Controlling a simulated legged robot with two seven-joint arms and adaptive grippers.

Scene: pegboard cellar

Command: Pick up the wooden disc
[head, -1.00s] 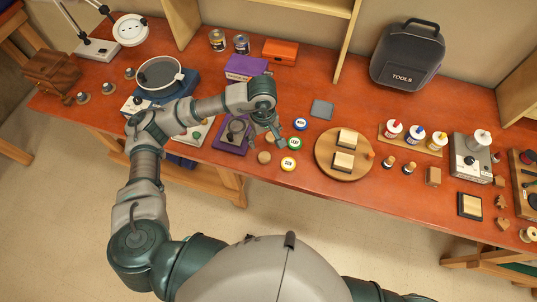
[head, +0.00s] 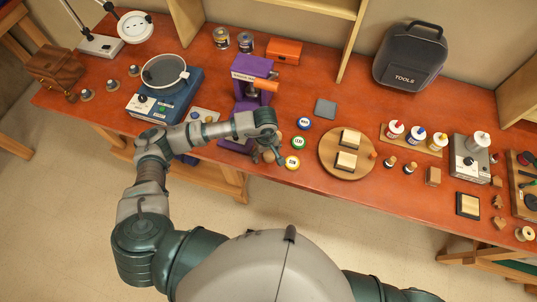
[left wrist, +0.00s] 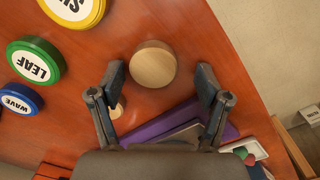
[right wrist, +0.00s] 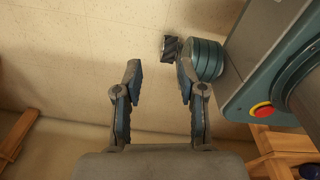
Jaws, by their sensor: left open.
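The wooden disc (left wrist: 153,64) is a plain pale round in the left wrist view, lying on the red-brown bench near its front edge. It sits between and slightly beyond the fingertips of my left gripper (left wrist: 160,71), which is open and empty. In the head view my left gripper (head: 267,152) hangs over the disc's spot and mostly hides it. My right gripper (right wrist: 158,70) is open and empty, with floor behind it in the right wrist view.
Yellow (head: 292,163), green LEAF (head: 298,142) and blue WAVE (head: 304,124) tins lie right of my left gripper. A purple press (head: 247,80) stands behind it. A round wooden board (head: 330,165) with two blocks lies further right.

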